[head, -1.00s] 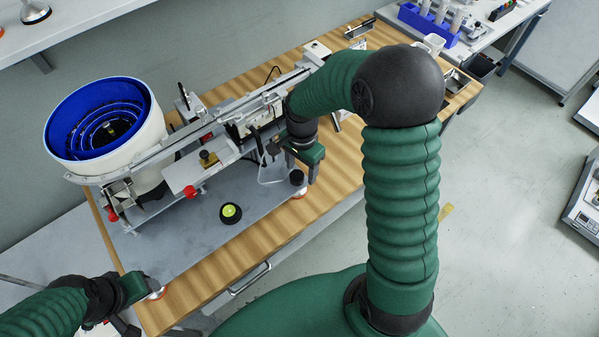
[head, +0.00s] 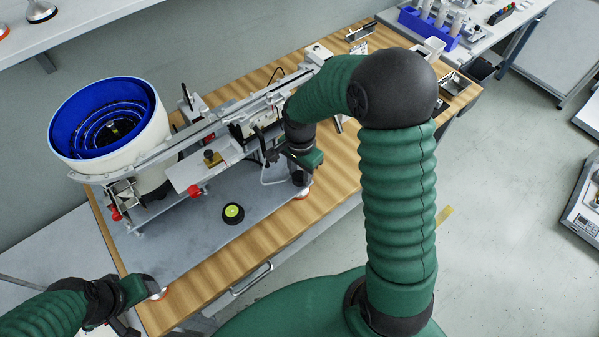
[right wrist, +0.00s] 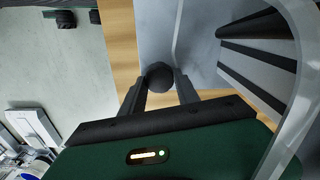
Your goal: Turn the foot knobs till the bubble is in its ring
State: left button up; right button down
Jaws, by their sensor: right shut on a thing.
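The bubble level (head: 233,213) is a black round housing with a yellow-green face on the grey plate (head: 190,240). Its bubble is too small to place against the ring. A black foot knob (head: 299,179) stands at the plate's right front corner. My right gripper (head: 297,168) is over this knob. In the right wrist view, the fingers of my right gripper (right wrist: 160,82) are closed on the sides of the round black knob (right wrist: 159,70). My left gripper (head: 148,288) is at the left front corner, by an orange-red foot pad (head: 159,294); its fingers are not clear.
A blue-lined feeder bowl (head: 107,122) and a long rail (head: 210,125) stand on the plate behind the level. A red knob (head: 194,191) sticks out of the frame. The wooden bench top (head: 340,165) is clear at the right front.

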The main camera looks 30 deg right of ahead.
jog(key=shift+a, duration=0.2)
jog(key=shift+s+r+n+p, duration=0.1)
jog(key=shift+n+p, duration=0.75)
jog(key=shift+n, duration=0.05)
jog(key=shift+n+p, duration=1)
jog(key=shift+n, duration=0.2)
jog(key=n+p, duration=0.3)
jog(key=n, duration=0.2)
jog(key=shift+s+a+p, duration=0.1)
jog(key=shift+p, duration=0.2)
jog(key=n+p, duration=0.3)
jog(key=n, duration=0.3)
jog(key=shift+n+p, duration=0.3)
jog(key=shift+n, duration=0.1)
jog(key=shift+f+n+p, duration=0.2)
jog(key=shift+n+p, duration=0.85)
jog(key=shift+n, duration=1.25)
